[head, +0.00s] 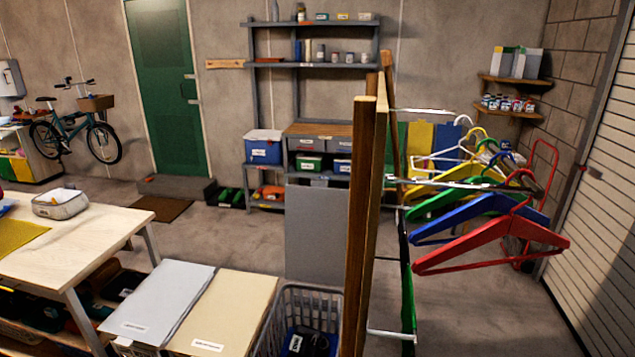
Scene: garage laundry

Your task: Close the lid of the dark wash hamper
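The dark wash hamper (272,333) is at the bottom centre, a grey lattice basket cut off by the lower edge. Its lid appears to be the flat grey panel (316,230) standing upright behind the open top. Dark blue and black things (312,340) with a white label show inside. The hamper's right side is partly hidden by wooden posts. Neither of my grippers is in view.
Two hampers with shut lids, one grey (165,295) and one cream (228,305), stand to the left. A rack with coloured hangers (490,245) and wooden posts (357,220) is close on the right. A wooden table (80,240) stands far left.

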